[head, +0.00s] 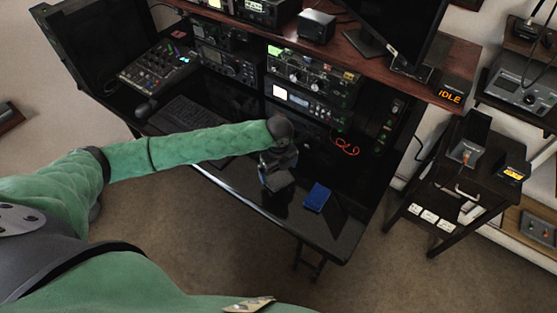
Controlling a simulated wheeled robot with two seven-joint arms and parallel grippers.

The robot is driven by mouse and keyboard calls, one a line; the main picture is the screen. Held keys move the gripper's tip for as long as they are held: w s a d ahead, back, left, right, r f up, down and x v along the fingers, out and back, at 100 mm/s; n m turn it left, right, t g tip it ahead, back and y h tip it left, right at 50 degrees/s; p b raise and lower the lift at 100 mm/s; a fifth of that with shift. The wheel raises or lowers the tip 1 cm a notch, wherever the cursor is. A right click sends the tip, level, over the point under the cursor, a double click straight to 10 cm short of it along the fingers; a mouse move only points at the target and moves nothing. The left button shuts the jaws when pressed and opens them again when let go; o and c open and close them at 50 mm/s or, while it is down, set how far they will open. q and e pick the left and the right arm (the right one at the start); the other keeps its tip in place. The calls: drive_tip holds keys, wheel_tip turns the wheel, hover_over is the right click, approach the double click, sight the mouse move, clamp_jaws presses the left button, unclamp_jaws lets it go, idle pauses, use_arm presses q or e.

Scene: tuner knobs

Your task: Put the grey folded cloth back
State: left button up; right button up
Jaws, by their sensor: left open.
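My left gripper (275,172) is over the front part of the glossy black desk (235,186), at the end of my green left arm. It points down and is open. A small light grey patch (279,181) shows right at its fingers. It may be the grey folded cloth, but the gripper covers part of it, and I cannot tell whether it touches the desk. A blue flat block (317,197) lies on the desk just right of the gripper, apart from it. My right gripper is out of view.
Radio units (310,75) stand behind the gripper, with a red cable (346,147) beside them. A keyboard (188,117) and mixer (157,70) are on the left. A wooden shelf (235,18) overhangs the back. A dark side cart (455,180) stands at right.

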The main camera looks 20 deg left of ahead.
sight(279, 178)
use_arm(q)
wheel_tip(279, 178, up, 8)
drive_tip(key=b, duration=0.2)
drive_tip(key=shift+r+b, duration=0.15)
drive_tip(key=shift+b, duration=0.15)
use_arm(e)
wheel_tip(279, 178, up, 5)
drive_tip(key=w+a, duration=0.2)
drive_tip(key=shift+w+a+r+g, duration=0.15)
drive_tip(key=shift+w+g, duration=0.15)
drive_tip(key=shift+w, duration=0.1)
